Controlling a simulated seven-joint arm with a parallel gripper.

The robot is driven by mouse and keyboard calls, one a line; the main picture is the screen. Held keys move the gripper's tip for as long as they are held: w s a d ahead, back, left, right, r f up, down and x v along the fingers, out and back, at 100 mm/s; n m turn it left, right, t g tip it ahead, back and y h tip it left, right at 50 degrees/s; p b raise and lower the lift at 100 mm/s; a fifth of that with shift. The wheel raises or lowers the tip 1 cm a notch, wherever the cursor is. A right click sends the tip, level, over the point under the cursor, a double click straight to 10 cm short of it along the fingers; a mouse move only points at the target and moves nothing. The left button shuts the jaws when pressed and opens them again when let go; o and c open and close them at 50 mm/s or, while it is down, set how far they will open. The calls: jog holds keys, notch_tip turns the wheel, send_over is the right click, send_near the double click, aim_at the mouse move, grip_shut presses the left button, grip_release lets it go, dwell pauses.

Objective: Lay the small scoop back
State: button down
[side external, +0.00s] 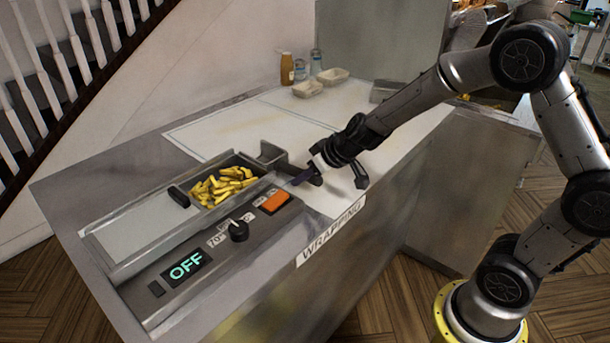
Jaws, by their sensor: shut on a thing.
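A thin pale part of the scoop points left toward the fries. The scoop's bowl is hard to make out, and I cannot tell whether it touches the counter. A small grey metal holder (272,157) stands just behind and left of the gripper.
A basin of yellow fries (222,186) with a black handle (179,197) lies left. The control panel shows OFF (186,265), a black knob (238,230) and an orange switch (275,202). Trays (320,82) and bottles (287,69) stand at the back. The white surface (235,125) is mostly clear.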

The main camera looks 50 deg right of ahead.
jog(key=c, duration=0.5)
grip_release()
jog(key=shift+s, duration=0.1)
jog(key=s+a+r+n+t, duration=0.1)
jog(key=s+a+r, duration=0.1)
jog(key=s+r, duration=0.6)
jog(key=s+a+r+n, duration=0.1)
jog(key=s+a+r, duration=0.1)
jog(key=s+r, duration=0.65)
jog(key=s+f+g, duration=0.1)
jog(key=s, duration=0.3)
jog(key=s+f+m+g, duration=0.1)
jog(key=s+f, duration=0.1)
jog(key=s, duration=0.2)
jog(key=s+d+f+m+g, duration=0.1)
jog(key=s, duration=0.3)
jog(key=shift+s+f, duration=0.15)
